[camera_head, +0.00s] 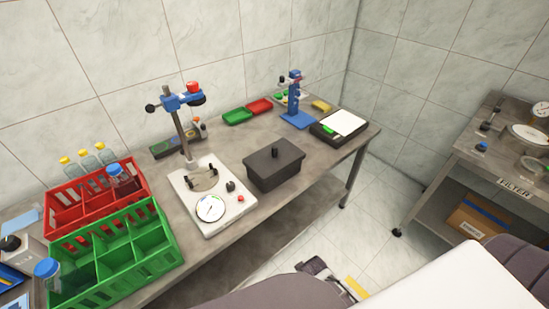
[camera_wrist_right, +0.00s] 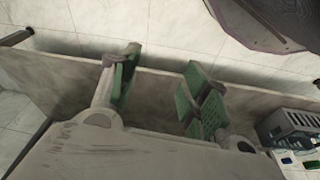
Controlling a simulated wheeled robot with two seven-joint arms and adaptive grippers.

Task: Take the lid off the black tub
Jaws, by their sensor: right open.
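The black tub (camera_head: 273,174) stands on the workbench in the head view, just right of the white dial stand. Its dark lid (camera_head: 262,162) is on top, with a short upright knob (camera_head: 275,152) in the middle. My right gripper (camera_wrist_right: 160,88) shows in the right wrist view, its green-padded fingers apart with nothing between them. My left gripper is not in view.
A white stand (camera_head: 208,196) with a dial and post is close left of the tub. Green (camera_head: 112,252) and red (camera_head: 70,205) crates stand further left. A blue stand (camera_head: 297,112) and a dark device (camera_head: 326,133) are behind right. The bench's front edge is near the tub.

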